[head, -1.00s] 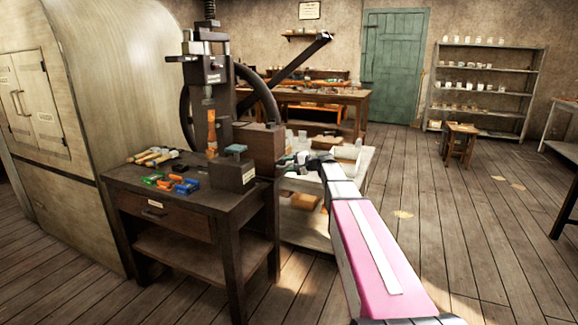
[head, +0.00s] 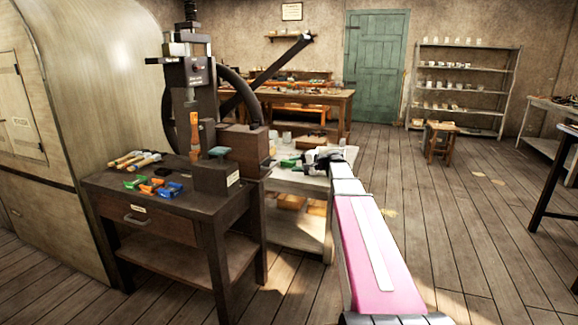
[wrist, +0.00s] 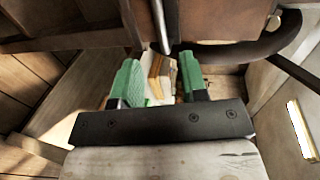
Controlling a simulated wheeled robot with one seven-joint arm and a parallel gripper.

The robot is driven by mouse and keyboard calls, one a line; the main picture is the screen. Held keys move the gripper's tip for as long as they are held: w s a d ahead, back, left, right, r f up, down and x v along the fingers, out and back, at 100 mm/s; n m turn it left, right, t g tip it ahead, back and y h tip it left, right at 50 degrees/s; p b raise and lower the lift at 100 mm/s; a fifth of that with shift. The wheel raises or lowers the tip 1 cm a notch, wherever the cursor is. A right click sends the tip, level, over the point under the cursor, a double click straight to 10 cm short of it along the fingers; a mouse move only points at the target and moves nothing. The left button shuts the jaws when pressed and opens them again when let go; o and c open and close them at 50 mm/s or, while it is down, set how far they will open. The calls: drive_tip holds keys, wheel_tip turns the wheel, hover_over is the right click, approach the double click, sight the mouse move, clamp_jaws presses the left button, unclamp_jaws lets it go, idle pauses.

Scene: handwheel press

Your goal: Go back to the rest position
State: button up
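My gripper (head: 291,163) is at the end of my outstretched arm, to the right of the press and above or beside the light side table; the exact height is hard to tell. In the wrist view my gripper (wrist: 158,72) shows two green fingers standing well apart, with nothing held between them. The handwheel press (head: 196,85) stands on a dark workbench (head: 150,209) at the left. An upright orange piece (head: 195,132) stands under its ram. My gripper is apart from the press.
Green, orange and blue pieces (head: 170,189) and wooden-handled tools (head: 133,160) lie on the workbench. A light side table (head: 300,182) with jars stands close to my arm. A stool (head: 440,140) and shelf (head: 465,62) are farther back.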

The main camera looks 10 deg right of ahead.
idle(0.3)
drive_tip(key=s+a+f+n+g+h, duration=0.2)
drive_tip(key=s+a+f+g+h, duration=0.15)
drive_tip(key=s+f, duration=0.8)
drive_tip(key=s+a+f+n+g+h, duration=0.25)
drive_tip(key=s+f+h, duration=0.25)
drive_tip(key=s+f, duration=0.6)
drive_tip(key=s+d+f+n+g+h, duration=0.1)
drive_tip(key=s+d+f+h, duration=0.2)
drive_tip(key=s, duration=0.6)
wheel_tip(320, 180, down, 3)
drive_tip(key=shift+d+f+g+h, duration=0.25)
drive_tip(key=shift+g+h, duration=0.15)
drive_tip(key=shift+h, duration=0.65)
drive_tip(key=shift+n, duration=0.25)
